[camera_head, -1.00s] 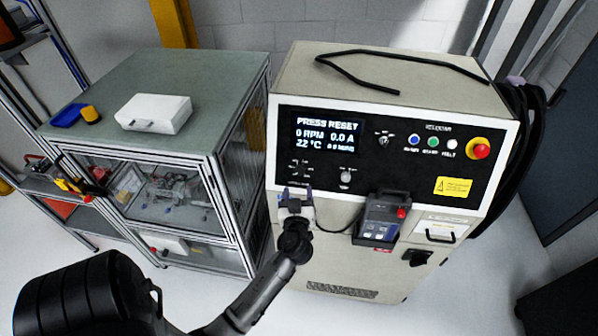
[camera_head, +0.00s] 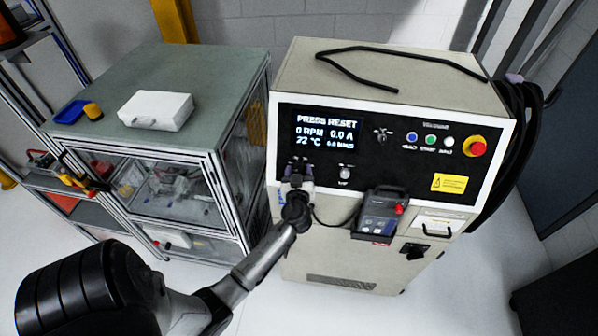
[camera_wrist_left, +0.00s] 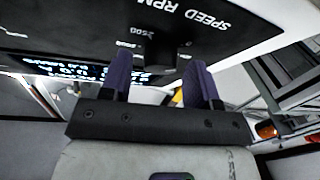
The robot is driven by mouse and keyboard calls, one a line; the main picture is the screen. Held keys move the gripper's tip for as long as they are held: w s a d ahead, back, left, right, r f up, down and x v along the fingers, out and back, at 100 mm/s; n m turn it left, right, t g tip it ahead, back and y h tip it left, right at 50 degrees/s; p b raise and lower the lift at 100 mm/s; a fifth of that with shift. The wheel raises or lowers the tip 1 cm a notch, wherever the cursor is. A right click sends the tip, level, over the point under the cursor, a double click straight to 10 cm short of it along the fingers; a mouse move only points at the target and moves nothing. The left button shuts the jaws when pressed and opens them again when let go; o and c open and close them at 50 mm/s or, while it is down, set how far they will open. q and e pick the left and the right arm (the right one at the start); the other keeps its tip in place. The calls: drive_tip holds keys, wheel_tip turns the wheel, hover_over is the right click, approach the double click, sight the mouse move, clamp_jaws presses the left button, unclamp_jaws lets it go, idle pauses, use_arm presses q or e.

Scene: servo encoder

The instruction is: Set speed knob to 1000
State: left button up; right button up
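The beige control cabinet has a black front panel (camera_head: 410,162) with a lit display (camera_head: 327,130) reading "PRESS RESET", 0 RPM, 0.0 A and 22 °C. My left gripper (camera_head: 300,168) is at the panel's lower left, below the display, and hides the speed knob in the head view. In the left wrist view, the dark speed knob (camera_wrist_left: 160,50) sits near "SPEED RPM" and "2500" lettering. The purple fingers of my left gripper (camera_wrist_left: 160,78) are open, one on each side of the knob, with gaps showing. Its pointer setting cannot be read. My right gripper is not in view.
Right of my gripper are a small lower knob (camera_head: 345,173) and a grey handheld unit (camera_head: 380,212) on the cabinet front. A red emergency stop (camera_head: 475,146) is at the panel's right. A glass-sided bench (camera_head: 165,190) stands at the left.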

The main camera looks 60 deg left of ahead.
use_arm(q)
drive_tip(key=c, duration=0.8)
drive_tip(key=shift+m, duration=0.3)
